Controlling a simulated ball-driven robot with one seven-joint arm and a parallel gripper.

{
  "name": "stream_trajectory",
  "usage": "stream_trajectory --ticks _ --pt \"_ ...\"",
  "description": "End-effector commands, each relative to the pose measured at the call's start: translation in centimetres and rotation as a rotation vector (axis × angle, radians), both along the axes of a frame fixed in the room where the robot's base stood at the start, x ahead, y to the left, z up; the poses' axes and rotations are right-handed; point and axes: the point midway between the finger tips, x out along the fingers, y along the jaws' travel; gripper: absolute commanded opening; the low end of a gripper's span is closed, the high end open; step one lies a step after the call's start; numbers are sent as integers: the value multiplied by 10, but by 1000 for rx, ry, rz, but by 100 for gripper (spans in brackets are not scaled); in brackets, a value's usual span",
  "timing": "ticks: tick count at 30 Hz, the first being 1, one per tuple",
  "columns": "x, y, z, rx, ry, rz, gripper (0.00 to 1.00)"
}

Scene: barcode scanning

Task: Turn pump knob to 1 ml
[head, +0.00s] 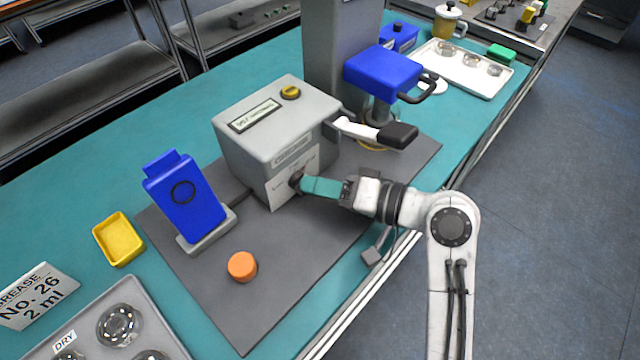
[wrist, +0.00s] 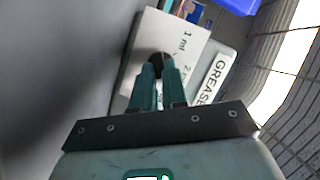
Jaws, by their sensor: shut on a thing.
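The pump is a grey box (head: 262,135) on a dark mat, with a white label plate on its front. A dark knob (head: 297,181) sits on that plate, and it also shows between the fingertips in the wrist view (wrist: 158,59). The dial plate (wrist: 188,38) reads "1 ml" and a partly hidden "2" marking. My gripper (head: 305,184), with teal fingers, is shut on the knob from the front. The fingers hide much of the knob, so I cannot tell its exact pointing.
A white lever with a black grip (head: 397,135) sticks out above my gripper. A blue scanner-like stand (head: 186,195), an orange cap (head: 242,266) and a yellow tray (head: 119,240) are to the left.

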Motion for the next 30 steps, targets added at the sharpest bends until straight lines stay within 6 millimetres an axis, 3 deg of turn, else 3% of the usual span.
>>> stream_trajectory --ticks 11,30 --pt "-1 0 2 -122 -154 -2 0" --pt "-7 4 5 -493 -630 -1 0"
